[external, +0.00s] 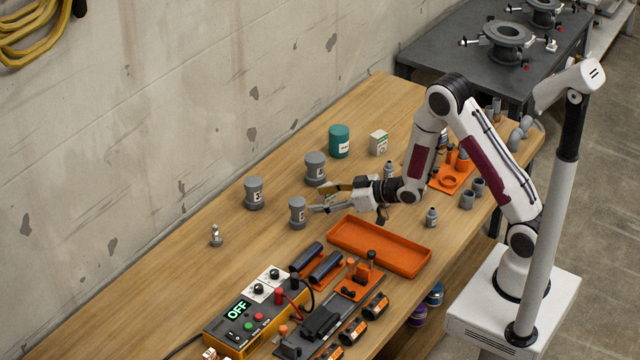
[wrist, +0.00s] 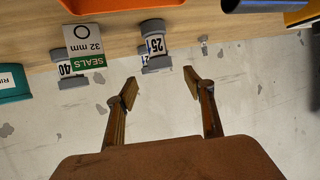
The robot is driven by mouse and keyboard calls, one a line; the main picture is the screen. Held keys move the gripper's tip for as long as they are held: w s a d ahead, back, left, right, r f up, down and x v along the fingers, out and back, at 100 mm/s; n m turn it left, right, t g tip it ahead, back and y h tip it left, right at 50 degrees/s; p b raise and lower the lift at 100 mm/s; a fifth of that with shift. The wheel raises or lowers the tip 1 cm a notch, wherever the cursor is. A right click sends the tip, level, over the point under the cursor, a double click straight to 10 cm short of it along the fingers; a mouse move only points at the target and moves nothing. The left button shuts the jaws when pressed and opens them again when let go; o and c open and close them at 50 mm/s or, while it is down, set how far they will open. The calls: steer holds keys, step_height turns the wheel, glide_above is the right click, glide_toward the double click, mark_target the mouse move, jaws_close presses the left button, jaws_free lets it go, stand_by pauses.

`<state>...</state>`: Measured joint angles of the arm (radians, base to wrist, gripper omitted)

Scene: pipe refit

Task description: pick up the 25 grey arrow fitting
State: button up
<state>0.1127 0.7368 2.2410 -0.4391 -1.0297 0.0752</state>
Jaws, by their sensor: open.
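The 25 grey arrow fitting (wrist: 157,50) is a grey flanged piece with a white label reading 25, upside down in the wrist view, just beyond my open fingers. In the external view, a labelled grey fitting (external: 298,212) stands upright on the bench, close to my gripper (external: 324,202); its number is too small to read. My gripper also shows in the wrist view (wrist: 162,87), with its fingers apart and nothing between them. Whether a finger touches the fitting cannot be told.
Other grey fittings stand near the wall (external: 254,193) and behind my gripper (external: 315,168). A fitting marked 40 (wrist: 66,70) is partly hidden by the seals box (wrist: 84,45). A teal can (external: 339,141) stands farther back. An orange tray (external: 346,230) lies in front of my gripper.

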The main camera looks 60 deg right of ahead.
mark_target(303, 202)
steer(key=shift+x, duration=1.3)
steer(key=shift+x, duration=2.6)
steer(key=shift+f, duration=0.1)
steer(key=shift+c, duration=0.4)
steer(key=c, duration=1.2)
